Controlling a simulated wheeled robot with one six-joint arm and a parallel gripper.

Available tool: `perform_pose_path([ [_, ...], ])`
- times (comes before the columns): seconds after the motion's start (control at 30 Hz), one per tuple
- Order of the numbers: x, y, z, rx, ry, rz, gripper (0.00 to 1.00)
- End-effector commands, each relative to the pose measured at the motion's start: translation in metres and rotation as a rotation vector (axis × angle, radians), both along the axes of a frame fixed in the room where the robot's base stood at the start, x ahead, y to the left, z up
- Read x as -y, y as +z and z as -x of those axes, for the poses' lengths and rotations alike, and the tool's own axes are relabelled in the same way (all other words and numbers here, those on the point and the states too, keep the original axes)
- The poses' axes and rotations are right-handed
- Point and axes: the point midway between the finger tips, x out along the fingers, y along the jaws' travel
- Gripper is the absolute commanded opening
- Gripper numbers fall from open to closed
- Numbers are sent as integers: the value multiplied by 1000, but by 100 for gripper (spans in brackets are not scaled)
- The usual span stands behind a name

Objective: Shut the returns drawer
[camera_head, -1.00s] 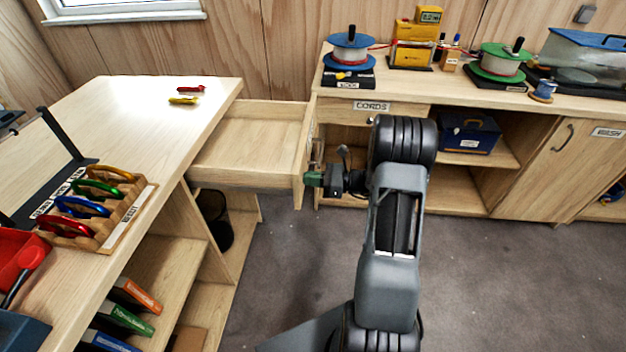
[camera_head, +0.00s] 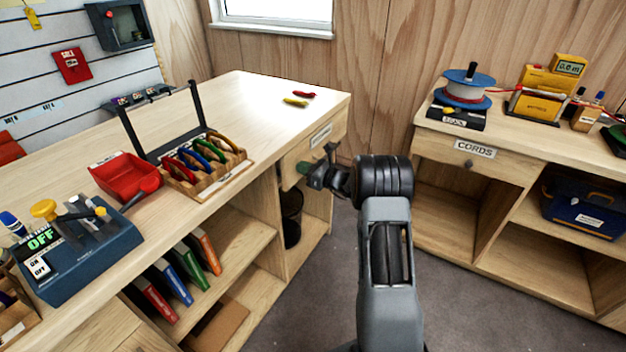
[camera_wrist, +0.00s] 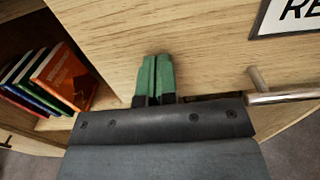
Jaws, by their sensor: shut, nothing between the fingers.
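The returns drawer (camera_head: 298,162) is in the end of the left bench, and its wooden front looks about flush under the bench top. Any thin gap at its edges is too small to tell. Its label (camera_head: 320,137) shows partly in the wrist view (camera_wrist: 290,16), reading "RE". The metal bar handle (camera_wrist: 285,97) is right of my fingers. My gripper (camera_head: 304,168) is shut and empty, with green fingertips (camera_wrist: 156,60) pointing at the drawer front, left of the handle. Whether the tips touch the wood cannot be told.
The bench top (camera_head: 235,100) carries a carabiner rack (camera_head: 205,172), a red scoop (camera_head: 125,175) and a blue device (camera_head: 80,255). Books (camera_head: 186,270) stand on a shelf below. A cords cabinet (camera_head: 475,165) stands at right, with open floor (camera_head: 345,265) between.

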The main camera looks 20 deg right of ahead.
Motion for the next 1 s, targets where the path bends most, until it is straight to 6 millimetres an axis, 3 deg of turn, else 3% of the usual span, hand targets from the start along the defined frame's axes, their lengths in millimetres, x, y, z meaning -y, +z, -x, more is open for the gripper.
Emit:
perform_pose_path([
  [0.2, -15, -1, -18, 1, 2, 1, 0],
  [0.4, -20, 1, -23, 1, 4, -1, 0],
  [0.83, -24, 4, -23, 5, 11, -1, 0],
  [1.0, -11, 3, -11, 4, 8, -2, 0],
])
